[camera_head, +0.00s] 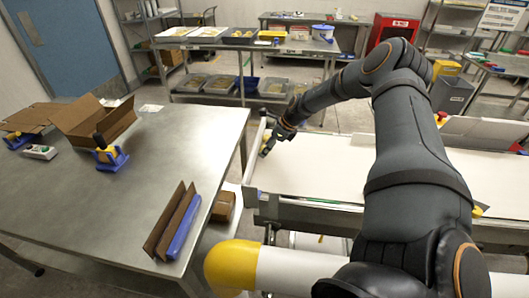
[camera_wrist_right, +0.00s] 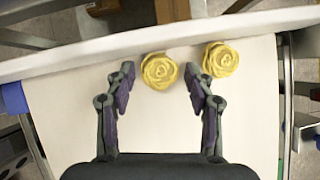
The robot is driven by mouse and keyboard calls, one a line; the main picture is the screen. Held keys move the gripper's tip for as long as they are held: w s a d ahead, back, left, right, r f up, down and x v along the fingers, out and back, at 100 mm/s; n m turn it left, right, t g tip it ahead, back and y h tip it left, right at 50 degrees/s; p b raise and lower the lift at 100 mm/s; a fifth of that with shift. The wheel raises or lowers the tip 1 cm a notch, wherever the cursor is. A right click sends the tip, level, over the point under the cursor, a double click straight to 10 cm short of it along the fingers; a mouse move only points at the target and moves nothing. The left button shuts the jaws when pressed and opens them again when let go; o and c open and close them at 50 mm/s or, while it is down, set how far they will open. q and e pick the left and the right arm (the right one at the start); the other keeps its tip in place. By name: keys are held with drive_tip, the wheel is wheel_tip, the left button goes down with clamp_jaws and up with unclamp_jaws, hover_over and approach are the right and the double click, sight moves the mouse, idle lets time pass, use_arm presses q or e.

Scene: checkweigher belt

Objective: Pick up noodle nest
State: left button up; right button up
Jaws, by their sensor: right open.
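Two yellow noodle nests, coiled like roses, lie on the white belt in the right wrist view. The left nest (camera_wrist_right: 159,71) sits between the fingertips of my right gripper (camera_wrist_right: 160,78). The right nest (camera_wrist_right: 221,59) lies just outside the right finger. My right gripper is open, with a gap between each finger and the left nest. In the head view my right gripper (camera_head: 268,143) is low over the left end of the white belt (camera_head: 310,165), and the nests there are mostly hidden by it. My left gripper is not in view.
A pale raised rail (camera_wrist_right: 110,45) runs along the belt edge just past the nests. A steel table (camera_head: 180,135) stands left of the belt, carrying cardboard pieces (camera_head: 90,125) and a blue-and-yellow tool (camera_head: 110,157). The belt right of the gripper looks clear.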

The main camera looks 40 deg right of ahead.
drive_tip(key=c, duration=0.7)
drive_tip(key=shift+o, duration=0.2)
drive_tip(key=shift+r, duration=0.15)
